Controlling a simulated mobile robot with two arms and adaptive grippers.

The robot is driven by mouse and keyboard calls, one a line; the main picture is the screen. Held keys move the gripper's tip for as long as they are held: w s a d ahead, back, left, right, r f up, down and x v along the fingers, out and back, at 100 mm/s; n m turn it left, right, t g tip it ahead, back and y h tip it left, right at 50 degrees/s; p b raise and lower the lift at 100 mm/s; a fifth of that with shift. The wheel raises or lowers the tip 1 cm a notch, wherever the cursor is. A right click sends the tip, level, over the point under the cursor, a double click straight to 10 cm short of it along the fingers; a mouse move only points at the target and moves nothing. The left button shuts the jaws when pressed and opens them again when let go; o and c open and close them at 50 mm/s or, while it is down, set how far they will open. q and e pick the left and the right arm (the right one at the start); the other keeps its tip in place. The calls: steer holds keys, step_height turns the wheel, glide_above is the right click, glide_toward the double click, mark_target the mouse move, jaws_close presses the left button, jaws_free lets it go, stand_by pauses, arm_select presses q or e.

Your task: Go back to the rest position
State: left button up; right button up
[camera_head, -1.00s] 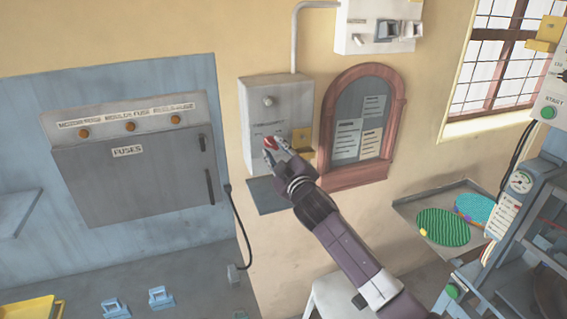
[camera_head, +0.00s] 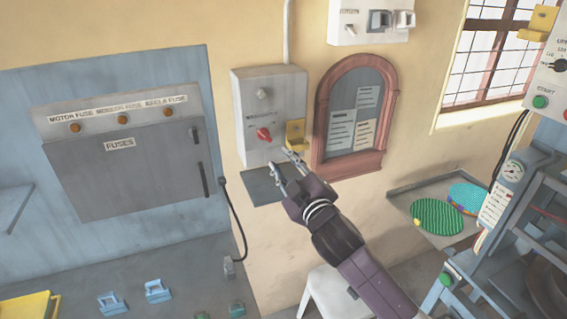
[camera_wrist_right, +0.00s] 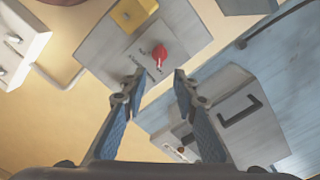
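My right gripper (camera_head: 291,173) is open and empty in the head view, just below and right of a red knob (camera_head: 263,134) on a grey wall box (camera_head: 246,92). In the right wrist view the two fingers of my right gripper (camera_wrist_right: 167,82) stand apart, with the red knob (camera_wrist_right: 160,54) beyond their tips and nothing between them. A gap shows between fingertips and knob. My left gripper is in neither view.
A grey fuse cabinet (camera_head: 135,175) is on the left wall. An arched notice board (camera_head: 386,75) hangs right of the box. A tray (camera_head: 402,192) with green (camera_head: 436,217) and blue (camera_head: 470,197) discs sits beside the press (camera_head: 510,235). A white stool (camera_head: 335,292) stands below.

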stand_by(0.4)
steer(key=s+d+f+m+g+h+b, duration=0.1)
steer(key=s+d+f+m+g, duration=0.15)
steer(key=f, duration=1.15)
steer(key=s+d+f+m+g+h+b, duration=0.15)
steer(key=d+f, duration=0.25)
steer(key=f, duration=1)
steer(key=s+d+f+m+g+h+b, duration=0.1)
steer(key=s+d+f+g+b, duration=0.15)
steer(key=f, duration=1.15)
steer(key=s+d+f+m+g+h+b, duration=0.1)
steer(key=s+d+f+g, duration=0.15)
steer(key=s+f, duration=0.65)
steer(key=s+d+f+m+g+b, duration=0.1)
steer(key=s+d+f, duration=0.3)
steer(key=f, duration=0.8)
steer(key=s+d+f+m+g+b, duration=0.1)
steer(key=s+f, duration=0.5)
steer(key=s, duration=0.7)
steer(key=s+d+f+m+g+b, duration=0.1)
steer(key=s+f+g, duration=0.2)
steer(key=s+f, duration=0.4)
steer(key=s+d+f+m+g+h+b, duration=0.1)
steer(key=s+f, duration=0.6)
steer(key=s, duration=1.4)
steer(key=shift+s+d+f+g, duration=0.2)
steer(key=shift+s+d+g, duration=0.05)
steer(key=shift+d+g, duration=0.35)
